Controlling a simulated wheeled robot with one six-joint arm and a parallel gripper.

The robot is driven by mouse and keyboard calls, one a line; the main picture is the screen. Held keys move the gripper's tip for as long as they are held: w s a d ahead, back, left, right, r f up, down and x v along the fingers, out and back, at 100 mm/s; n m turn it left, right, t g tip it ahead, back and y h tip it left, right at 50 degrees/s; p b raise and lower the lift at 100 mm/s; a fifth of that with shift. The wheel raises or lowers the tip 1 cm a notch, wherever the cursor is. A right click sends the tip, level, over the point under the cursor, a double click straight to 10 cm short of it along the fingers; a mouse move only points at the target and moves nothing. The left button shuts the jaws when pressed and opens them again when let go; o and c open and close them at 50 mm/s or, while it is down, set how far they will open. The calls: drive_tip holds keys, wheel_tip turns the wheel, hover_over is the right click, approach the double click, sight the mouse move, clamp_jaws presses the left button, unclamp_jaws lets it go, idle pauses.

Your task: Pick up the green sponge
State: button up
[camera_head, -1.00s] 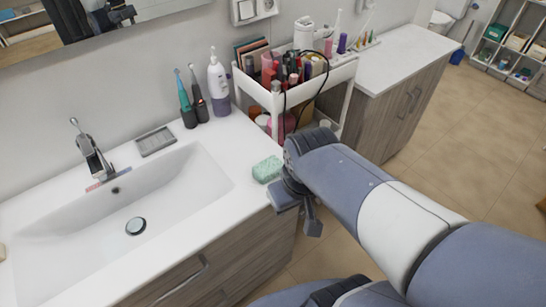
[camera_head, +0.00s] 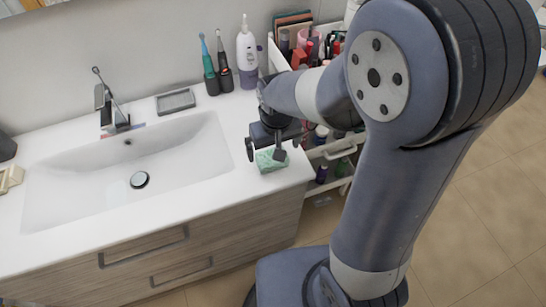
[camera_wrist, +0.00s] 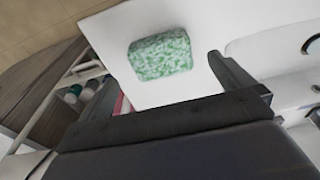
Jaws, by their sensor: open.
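The green sponge (camera_head: 270,161) lies on the white countertop near its right front corner, to the right of the basin. It also shows whole in the wrist view (camera_wrist: 160,54), with a speckled green and white face. My gripper (camera_head: 265,154) is open and empty, just above and beside the sponge, with its fingers pointing down. In the head view a finger covers part of the sponge. In the wrist view the sponge sits beyond the finger bases, and I cannot tell whether a finger touches it.
The basin (camera_head: 80,180) and tap (camera_head: 112,105) are to the left. Toothbrushes (camera_head: 209,65), a soap dish (camera_head: 176,101) and a lotion bottle (camera_head: 247,52) stand behind. A cart of cosmetics (camera_head: 315,35) stands close behind my arm. The counter's front edge is near the sponge.

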drive_tip(key=shift+w+a+f+p, duration=0.1)
drive_tip(key=shift+w+f+p, duration=0.1)
drive_tip(key=shift+f, duration=0.75)
drive_tip(key=shift+w+a+f+p, duration=0.1)
drive_tip(key=shift+f+p, duration=0.1)
drive_tip(key=shift+f, duration=0.75)
drive_tip(key=shift+w+f+p, duration=0.1)
drive_tip(key=shift+f+p, duration=0.1)
drive_tip(key=shift+f, duration=0.75)
drive_tip(key=c, duration=1.1)
drive_tip(key=shift+r, duration=0.15)
wheel_tip(320, 180, up, 10)
drive_tip(key=shift+f+b, duration=0.1)
drive_tip(key=shift+b, duration=0.35)
